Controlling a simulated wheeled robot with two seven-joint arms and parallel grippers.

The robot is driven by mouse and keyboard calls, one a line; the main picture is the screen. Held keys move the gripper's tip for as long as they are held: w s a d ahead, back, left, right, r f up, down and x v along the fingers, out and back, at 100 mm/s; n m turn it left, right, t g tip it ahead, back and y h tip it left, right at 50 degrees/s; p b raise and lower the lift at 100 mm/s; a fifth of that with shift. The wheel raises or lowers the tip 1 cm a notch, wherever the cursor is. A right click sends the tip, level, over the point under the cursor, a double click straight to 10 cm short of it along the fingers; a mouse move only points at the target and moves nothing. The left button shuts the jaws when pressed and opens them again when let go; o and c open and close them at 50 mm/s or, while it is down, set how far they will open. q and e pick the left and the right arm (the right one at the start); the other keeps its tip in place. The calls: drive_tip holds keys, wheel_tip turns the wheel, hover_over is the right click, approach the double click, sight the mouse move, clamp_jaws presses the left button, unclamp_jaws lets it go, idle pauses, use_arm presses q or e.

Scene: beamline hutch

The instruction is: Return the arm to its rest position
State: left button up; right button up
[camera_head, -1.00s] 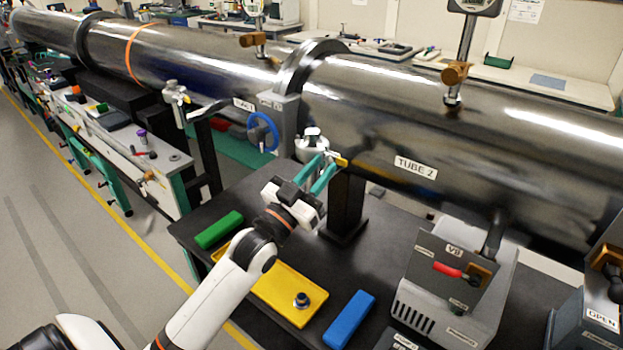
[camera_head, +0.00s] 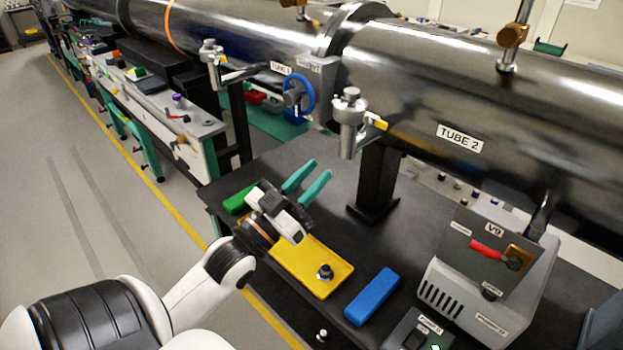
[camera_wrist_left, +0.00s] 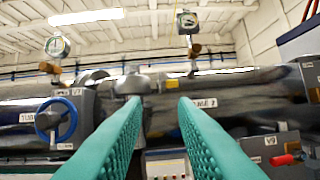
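My left arm comes in from the left in the head view. Its gripper (camera_head: 307,182) has two teal fingers spread apart with nothing between them. It hangs over the black table (camera_head: 400,235), above the back end of the yellow tray (camera_head: 300,280) and apart from the valve (camera_head: 349,118) with the yellow handle on the tube. My right gripper is in neither view.
A green block (camera_head: 238,198) lies by the tray's left end and a blue block (camera_head: 371,296) to its right. A dark knob-like part (camera_head: 325,272) sits in the tray. The grey V9 box (camera_head: 490,265) stands at right. The large steel tube (camera_head: 450,90) spans the back.

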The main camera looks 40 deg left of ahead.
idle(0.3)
use_arm(q)
drive_tip(key=w+a+f+n+g+y, duration=0.1)
drive_tip(key=w+a+f+g+y, duration=0.1)
drive_tip(key=f, duration=0.8)
drive_tip(key=w+a+f+n+g+y, duration=0.1)
drive_tip(key=w+a+f+g, duration=0.1)
drive_tip(key=f, duration=0.8)
drive_tip(key=s+d+f+g, duration=0.1)
drive_tip(key=s+f+g, duration=0.2)
drive_tip(key=f, duration=0.9)
drive_tip(key=s+d+f+g, duration=0.1)
drive_tip(key=s+f+g, duration=0.2)
drive_tip(key=f, duration=1)
drive_tip(key=s+d+f+g, duration=0.3)
drive_tip(key=s+f, duration=0.5)
drive_tip(key=f, duration=0.1)
drive_tip(key=s+d+f+g, duration=0.3)
drive_tip(key=s+f+g, duration=0.1)
drive_tip(key=s+f, duration=0.5)
drive_tip(key=s+d+f+m+g, duration=0.1)
drive_tip(key=s+d+f+g, duration=0.1)
drive_tip(key=s+f, duration=0.2)
drive_tip(key=s+d+f+m+g+b, duration=0.1)
drive_tip(key=s+f, duration=0.3)
drive_tip(key=s, duration=0.7)
drive_tip(key=shift+d+g, duration=0.55)
drive_tip(key=shift+g, duration=0.05)
